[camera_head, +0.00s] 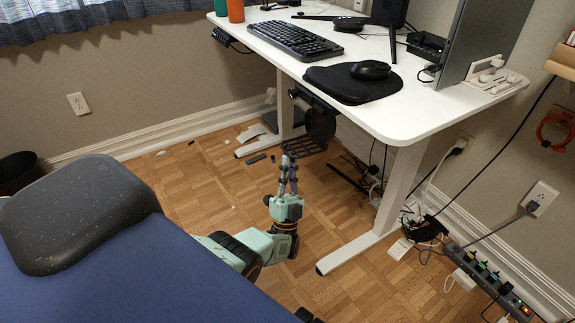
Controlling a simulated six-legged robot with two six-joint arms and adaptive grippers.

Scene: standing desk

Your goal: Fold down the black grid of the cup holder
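The black cup holder (320,122) hangs under the front edge of the white desk, left of the middle. Its black grid (304,148) shows at the lower end and looks roughly level, below the ring. My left gripper (288,158) points up toward the grid from below, with its fingertips at or very near the grid's left part. I cannot tell whether they touch it. The fingers are close together, and it is too small to tell whether they are shut.
The standing desk (404,115) carries a keyboard (295,40), a mouse (370,70) on a black pad, and a monitor. Its white leg (398,190) stands right of my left arm. Cables and a power strip (490,277) lie at the right. A blue surface fills the lower left.

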